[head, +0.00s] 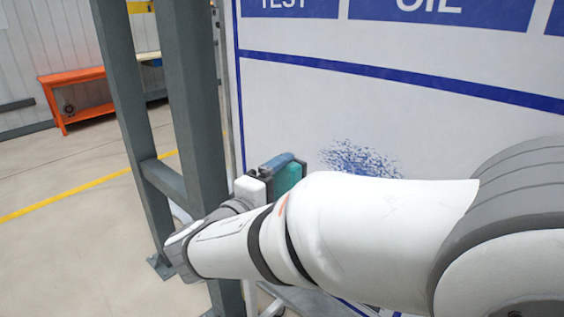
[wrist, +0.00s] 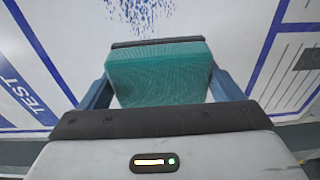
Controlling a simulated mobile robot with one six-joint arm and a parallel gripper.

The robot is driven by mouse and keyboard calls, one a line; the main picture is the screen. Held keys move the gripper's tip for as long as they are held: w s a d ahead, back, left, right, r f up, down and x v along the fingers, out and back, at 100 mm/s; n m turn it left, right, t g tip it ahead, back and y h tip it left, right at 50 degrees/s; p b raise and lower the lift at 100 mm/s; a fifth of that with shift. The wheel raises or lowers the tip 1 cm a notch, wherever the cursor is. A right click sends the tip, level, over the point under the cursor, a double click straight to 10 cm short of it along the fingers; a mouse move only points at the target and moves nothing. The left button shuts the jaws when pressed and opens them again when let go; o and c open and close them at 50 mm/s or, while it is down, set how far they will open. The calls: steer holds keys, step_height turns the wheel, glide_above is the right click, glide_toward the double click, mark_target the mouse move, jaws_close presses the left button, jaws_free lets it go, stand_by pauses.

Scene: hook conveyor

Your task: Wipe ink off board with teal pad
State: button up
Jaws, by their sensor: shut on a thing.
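The white board (head: 290,110) has blue lines and header blocks, with "TEST" and "OIL" readable in the head view. A patch of blue ink specks (head: 360,158) is on the board, right of my gripper. The ink also shows in the wrist view (wrist: 145,12), just beyond the pad. The teal pad (head: 290,178) is held at the end of my arm, near the board's left edge. In the wrist view my gripper (wrist: 158,85) is shut on the teal pad (wrist: 160,72), a finger at each side. I cannot tell whether the pad touches the board.
Grey steel posts (head: 190,90) with a cross brace stand just left of the board, close to my gripper. An orange bench (head: 75,90) is at the back left. A yellow line (head: 60,195) crosses the open floor. A ledge runs below the board, partly hidden by my arm.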

mark_target(336, 168)
steer(key=shift+w+r, duration=0.2)
steer(key=shift+r, duration=0.15)
steer(key=shift+w+d+r, duration=0.1)
steer(key=shift+w+d, duration=0.1)
steer(key=shift+d+p+x, duration=0.25)
steer(key=shift+p+x, duration=0.5)
steer(key=shift+x, duration=1.75)
steer(key=shift+w+d+b, duration=0.5)
steer(key=shift+w+d, duration=0.15)
steer(key=shift+d, duration=0.05)
steer(key=shift+s, duration=0.1)
steer(key=shift+s+d+b, duration=0.45)
steer(key=shift+d+b, duration=0.1)
steer(key=shift+b, duration=0.15)
steer(key=shift+s+d+b, duration=0.45)
steer(key=shift+s+d, duration=0.2)
steer(key=shift+d, duration=0.05)
steer(key=shift+s+d+b, duration=0.45)
steer(key=shift+d+b, duration=0.15)
steer(key=shift+d, duration=0.1)
steer(key=s+d+b, duration=0.5)
steer(key=s+d, duration=0.2)
steer(key=d, duration=0.2)
steer(key=shift+s+d+b, duration=0.3)
steer(key=shift+s+b, duration=0.05)
steer(key=shift+b, duration=0.05)
